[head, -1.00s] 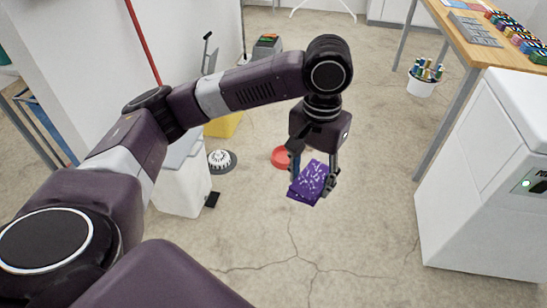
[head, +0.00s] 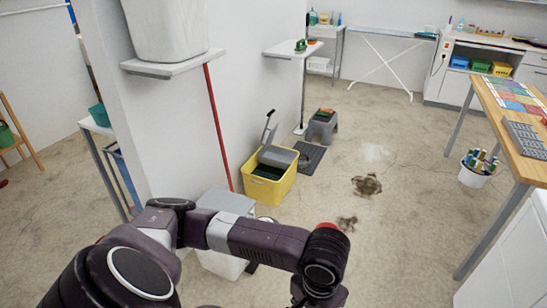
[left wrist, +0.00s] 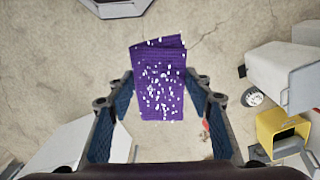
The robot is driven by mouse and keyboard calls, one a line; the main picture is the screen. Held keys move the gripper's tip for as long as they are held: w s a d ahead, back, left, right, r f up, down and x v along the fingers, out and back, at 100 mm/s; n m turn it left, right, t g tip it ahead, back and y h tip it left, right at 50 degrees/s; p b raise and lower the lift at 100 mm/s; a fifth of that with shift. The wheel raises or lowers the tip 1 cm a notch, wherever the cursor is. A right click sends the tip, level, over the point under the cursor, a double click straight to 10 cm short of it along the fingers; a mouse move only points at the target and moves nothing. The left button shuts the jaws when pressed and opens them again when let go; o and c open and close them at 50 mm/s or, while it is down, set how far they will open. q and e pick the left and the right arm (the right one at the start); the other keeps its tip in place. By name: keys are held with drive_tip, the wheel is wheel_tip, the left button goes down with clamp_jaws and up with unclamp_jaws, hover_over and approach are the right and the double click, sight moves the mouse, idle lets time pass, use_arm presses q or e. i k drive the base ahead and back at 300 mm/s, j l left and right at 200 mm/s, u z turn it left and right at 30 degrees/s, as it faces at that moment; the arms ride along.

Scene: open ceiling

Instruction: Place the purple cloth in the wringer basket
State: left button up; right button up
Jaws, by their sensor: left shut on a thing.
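The purple cloth (left wrist: 160,85), folded and flecked with white, is between the fingers of my left gripper (left wrist: 158,78) in the left wrist view. The gripper is shut on it, above the floor. In the head view my left arm's wrist shows at the bottom; the fingers and cloth are out of frame. The yellow mop bucket (head: 283,192) stands on the floor by the white wall, beyond my left arm. Its grey wringer basket (head: 279,156) sits at its top with a handle standing up. The bucket also shows at the right of the left wrist view (left wrist: 270,125). My right gripper is not in view.
A white bin with a grey lid (head: 227,203) stands between my arm and the bucket. A red pole (head: 217,130) leans along the wall. A grey step stool (head: 322,128) stands behind the bucket. Brown stains (head: 367,185) mark the open floor. A wooden table (head: 512,125) is at right.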

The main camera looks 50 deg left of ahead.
sight(270, 175)
drive_tip(key=i+u, duration=0.45)
drive_tip(key=i+j, duration=0.1)
drive_tip(key=i, duration=1.45)
drive_tip(key=i+z, duration=0.15)
drive_tip(key=i, duration=1.45)
drive_tip(key=i+j+u, duration=0.1)
drive_tip(key=i+u, duration=0.9)
drive_tip(key=u, duration=0.15)
drive_tip(key=i+l+u, duration=0.2)
drive_tip(key=u, duration=0.15)
drive_tip(key=i+j+u, duration=0.1)
drive_tip(key=i+u, duration=0.65)
drive_tip(key=u, duration=0.15)
drive_tip(key=i+l+u, duration=0.15)
drive_tip(key=i+u, duration=0.35)
drive_tip(key=k, duration=0.1)
